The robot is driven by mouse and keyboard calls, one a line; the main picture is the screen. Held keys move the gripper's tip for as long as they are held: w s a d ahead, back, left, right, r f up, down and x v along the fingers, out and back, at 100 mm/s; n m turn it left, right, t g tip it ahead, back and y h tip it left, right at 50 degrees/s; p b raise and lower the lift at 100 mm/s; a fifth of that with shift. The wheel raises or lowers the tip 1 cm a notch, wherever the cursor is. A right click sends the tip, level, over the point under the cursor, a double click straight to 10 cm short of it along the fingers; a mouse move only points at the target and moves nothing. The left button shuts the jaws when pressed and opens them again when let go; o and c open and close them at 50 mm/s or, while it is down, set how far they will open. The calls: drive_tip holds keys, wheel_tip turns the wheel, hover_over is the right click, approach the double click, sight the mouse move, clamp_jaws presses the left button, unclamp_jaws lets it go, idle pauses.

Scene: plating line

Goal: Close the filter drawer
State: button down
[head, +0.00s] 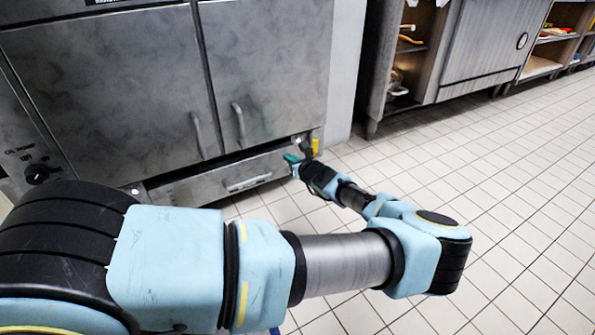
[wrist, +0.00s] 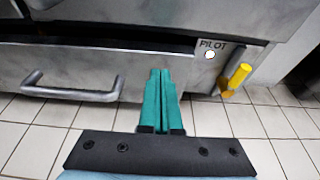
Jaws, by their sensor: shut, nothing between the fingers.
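The filter drawer (head: 215,184) is the low, wide steel front under the fryer's two doors, with a bar handle (head: 247,183). A dark gap runs along its top edge, so it seems to stand out a little from the cabinet. In the wrist view the drawer front (wrist: 60,62) fills the upper part, with the handle (wrist: 75,92) at left. My gripper (head: 293,160) is at the drawer's right end. Its teal fingers (wrist: 160,78) are shut, empty, right of the handle, pointing at the drawer front. Whether they touch it I cannot tell.
A yellow valve handle (wrist: 238,76) and the PILOT indicator (wrist: 210,54) are close to the right of my fingers. Two fryer doors (head: 110,90) are above. A counter with shelves (head: 480,40) stands at the back right. The tiled floor (head: 480,160) at right is clear.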

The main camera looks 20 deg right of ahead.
sight(281, 147)
drive_tip(key=shift+w+a+b, duration=0.2)
drive_tip(key=shift+w+b, duration=0.15)
drive_tip(key=shift+w, duration=0.8)
drive_tip(key=w, duration=0.2)
drive_tip(key=w+p, duration=0.1)
drive_tip(key=w, duration=0.1)
drive_tip(key=shift+a, duration=0.3)
drive_tip(key=shift+w+r, duration=0.1)
drive_tip(key=shift+w, duration=0.1)
drive_tip(key=shift+d, duration=0.1)
drive_tip(key=shift+s, duration=0.1)
